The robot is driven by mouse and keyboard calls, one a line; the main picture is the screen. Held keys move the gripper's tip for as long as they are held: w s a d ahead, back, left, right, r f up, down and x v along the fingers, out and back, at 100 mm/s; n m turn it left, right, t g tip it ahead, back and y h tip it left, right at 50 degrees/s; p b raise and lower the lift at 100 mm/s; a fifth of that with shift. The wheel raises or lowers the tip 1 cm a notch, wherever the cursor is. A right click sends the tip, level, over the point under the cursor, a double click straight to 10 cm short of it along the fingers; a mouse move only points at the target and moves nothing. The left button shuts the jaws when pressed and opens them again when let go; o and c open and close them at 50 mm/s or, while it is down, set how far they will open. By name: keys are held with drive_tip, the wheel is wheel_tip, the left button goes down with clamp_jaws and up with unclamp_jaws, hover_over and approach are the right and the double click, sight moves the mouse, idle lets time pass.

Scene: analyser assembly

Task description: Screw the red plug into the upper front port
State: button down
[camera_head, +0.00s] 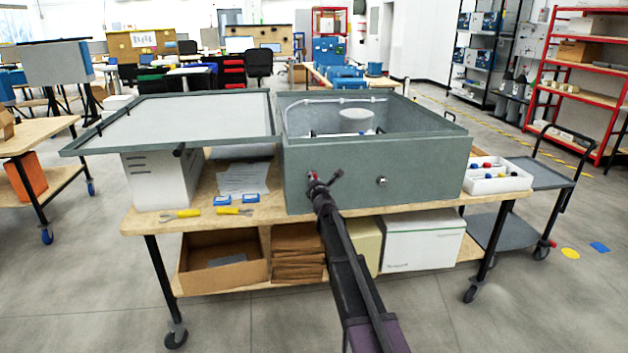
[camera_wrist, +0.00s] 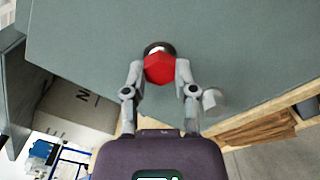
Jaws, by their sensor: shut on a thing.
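The grey analyser housing (camera_head: 340,190) stands on the wooden bench with its top open. In the wrist view, the red plug (camera_wrist: 160,69) is between the two fingers of my gripper (camera_wrist: 160,74), which is shut on it. A dark port ring (camera_wrist: 157,47) with a pale inside shows just behind the plug on the front wall. The plug overlaps the ring; I cannot tell how deep it sits. In the head view, my gripper (camera_head: 318,186) is at the left part of the front wall, with the red plug (camera_head: 312,175) at its tip.
A metal fitting (camera_head: 381,181) sticks out of the front wall to the right; a pale fitting also shows beside my right finger (camera_wrist: 212,101). The lid (camera_head: 190,115) extends left. A white tray (camera_head: 497,187) of coloured parts stands right. Yellow-handled tools (camera_head: 181,215) lie left.

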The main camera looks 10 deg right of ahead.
drive_tip(key=m, duration=0.5)
drive_tip(key=shift+c, duration=1.3)
unclamp_jaws()
drive_tip(key=shift+m, duration=0.3)
drive_tip(key=s, duration=0.7)
